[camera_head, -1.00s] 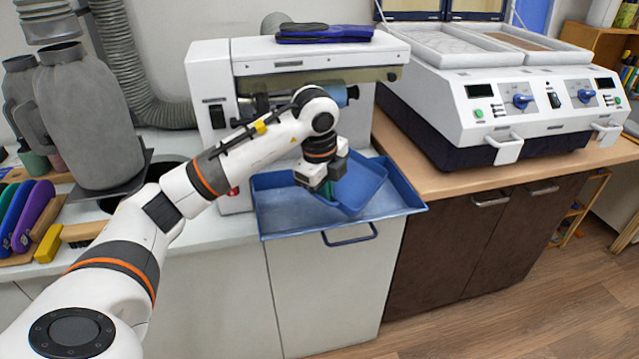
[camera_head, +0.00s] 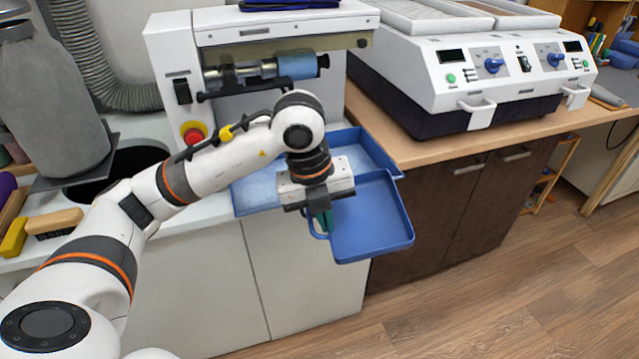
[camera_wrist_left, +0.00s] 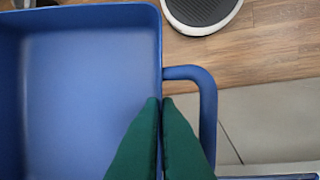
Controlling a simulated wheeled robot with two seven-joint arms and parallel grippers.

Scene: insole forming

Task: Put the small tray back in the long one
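The small blue tray (camera_head: 372,228) is held out in front of the counter, at the front right of the long tray in the head view. My left gripper (camera_head: 320,218) is shut on its near-left side wall. In the left wrist view the green fingertips (camera_wrist_left: 163,104) pinch the rim of the small tray (camera_wrist_left: 90,80), beside its loop handle (camera_wrist_left: 208,105). The small tray looks empty. The long blue tray (camera_head: 256,194) sits on the counter below the roller machine; my left wrist hides its middle. My right gripper is not in view.
The white roller machine (camera_head: 225,75) with a red button (camera_head: 194,134) stands behind the long tray. A white forming press (camera_head: 490,75) stands on the wooden counter (camera_head: 420,148) to the right. Open floor (camera_head: 480,290) lies at front right.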

